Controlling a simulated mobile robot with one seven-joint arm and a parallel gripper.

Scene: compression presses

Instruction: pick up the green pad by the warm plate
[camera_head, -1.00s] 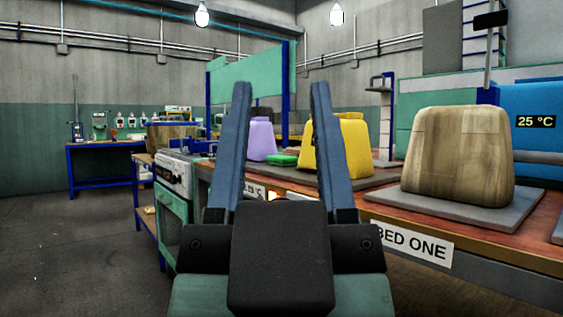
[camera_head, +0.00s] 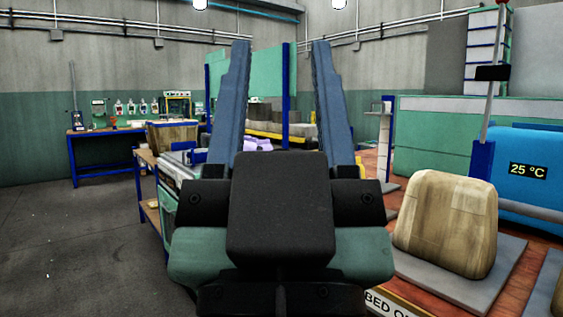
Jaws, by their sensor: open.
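My gripper (camera_head: 281,45) is open and empty, its two long blue fingers pointing up and away in the middle of the view. The green pad is hidden now behind my gripper and its dark body. Only the top of the purple block (camera_head: 258,144) shows between the fingers, and a sliver of the yellow block (camera_head: 361,168) shows right of the right finger. No warm plate can be made out; that part of the bench is covered by my gripper.
A wood-patterned block (camera_head: 445,222) stands on a grey plate (camera_head: 507,262) on the bench at right. Behind it is a blue tank with a 25 °C sign (camera_head: 528,170). A blue workbench (camera_head: 105,132) stands far left. The floor at left is clear.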

